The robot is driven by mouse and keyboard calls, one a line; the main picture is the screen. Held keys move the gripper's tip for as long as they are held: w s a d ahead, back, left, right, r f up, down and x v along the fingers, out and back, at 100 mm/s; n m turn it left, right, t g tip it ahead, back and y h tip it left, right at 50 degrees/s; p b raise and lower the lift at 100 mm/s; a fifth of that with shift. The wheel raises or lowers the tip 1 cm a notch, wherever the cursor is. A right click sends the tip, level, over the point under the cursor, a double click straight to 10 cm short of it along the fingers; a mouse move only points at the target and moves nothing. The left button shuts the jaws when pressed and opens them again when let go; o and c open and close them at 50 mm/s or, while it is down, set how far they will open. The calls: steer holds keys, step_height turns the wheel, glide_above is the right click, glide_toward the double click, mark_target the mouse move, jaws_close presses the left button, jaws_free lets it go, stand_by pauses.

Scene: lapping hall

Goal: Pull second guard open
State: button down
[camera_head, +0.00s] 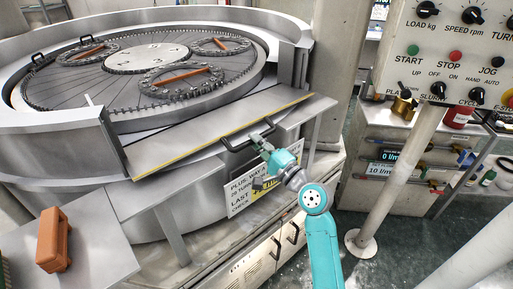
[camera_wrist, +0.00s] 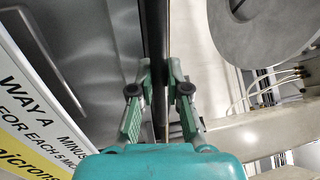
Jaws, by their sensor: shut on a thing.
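The guard (camera_head: 215,130) is a grey metal panel with a yellow strip along its front edge. It bridges the gap between the curved walls of the round lapping machine and looks tilted outward. A black bar handle (camera_head: 238,147) is fixed along its front side. My gripper (camera_head: 262,143) is at the right part of this handle. In the wrist view the handle (camera_wrist: 155,35) runs as a dark upright bar between the two fingers of my gripper (camera_wrist: 158,75), which are shut on it. The fingers hide part of the bar.
The round lapping plate (camera_head: 60,85) with carrier rings lies behind the guard. A control panel (camera_head: 450,55) on a post (camera_head: 400,180) stands at right. Some green floor is clear there.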

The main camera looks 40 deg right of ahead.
step_height(320, 180, up, 2)
steer(key=shift+r, duration=0.15)
steer(key=c, duration=1.1)
jaws_free()
steer(key=shift+c, duration=0.2)
steer(key=shift+s, duration=0.1)
steer(key=s+f, duration=0.2)
steer(key=s, duration=0.9)
steer(key=shift+s+a+f, duration=0.25)
steer(key=shift+s+f, duration=0.05)
